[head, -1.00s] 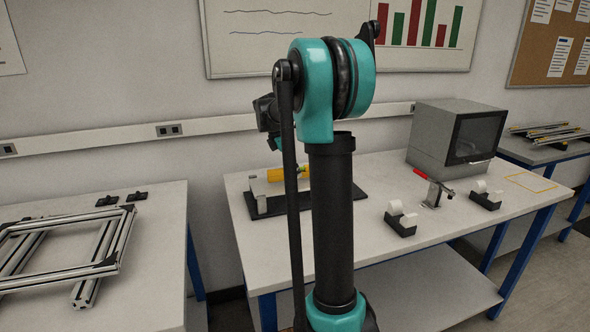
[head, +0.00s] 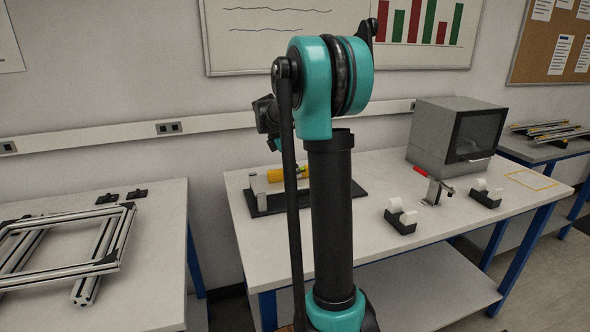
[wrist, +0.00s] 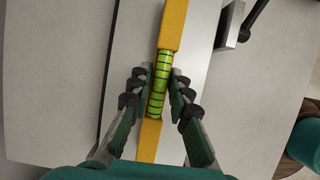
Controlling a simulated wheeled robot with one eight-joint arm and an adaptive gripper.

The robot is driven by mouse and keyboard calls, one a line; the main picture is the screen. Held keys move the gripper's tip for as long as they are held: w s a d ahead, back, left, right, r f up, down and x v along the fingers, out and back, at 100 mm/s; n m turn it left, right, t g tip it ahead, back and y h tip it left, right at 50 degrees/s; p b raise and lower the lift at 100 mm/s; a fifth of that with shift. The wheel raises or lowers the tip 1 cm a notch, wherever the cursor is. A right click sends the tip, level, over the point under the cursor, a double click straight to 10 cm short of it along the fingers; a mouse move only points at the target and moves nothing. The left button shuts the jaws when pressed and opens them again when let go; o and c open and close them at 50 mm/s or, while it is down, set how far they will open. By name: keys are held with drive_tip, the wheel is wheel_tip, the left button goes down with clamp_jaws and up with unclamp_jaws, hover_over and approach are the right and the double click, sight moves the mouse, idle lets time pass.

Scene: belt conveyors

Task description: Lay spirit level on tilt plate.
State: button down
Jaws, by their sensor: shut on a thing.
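The spirit level is a yellow bar (wrist: 172,25) with a green vial at its middle, running nearly upright in the wrist view. My gripper (wrist: 155,88) is shut on it, with one finger on each side of the vial. The pale tilt plate (wrist: 128,55) lies beneath the level, with a dark edge on its left. I cannot tell whether the level touches the plate. In the head view the level (head: 292,173) shows yellow above the black base (head: 348,193), partly hidden by my arm, as is the plate.
A silver block with a black lever (wrist: 231,25) stands right of the level. On the same bench (head: 400,255) are black holders with white rolls (head: 401,217), a small metal stand (head: 435,191), a red item (head: 421,171) and a grey box (head: 455,135). Aluminium frames (head: 75,265) lie on the left table.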

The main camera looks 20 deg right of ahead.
drive_tip(key=c, duration=1.3)
unclamp_jaws()
drive_tip(key=shift+c, duration=0.2)
drive_tip(key=shift+r, duration=0.1)
drive_tip(key=v, duration=1.1)
drive_tip(key=shift+a+r, duration=0.25)
drive_tip(key=shift+r, duration=0.1)
drive_tip(key=shift+s, duration=0.1)
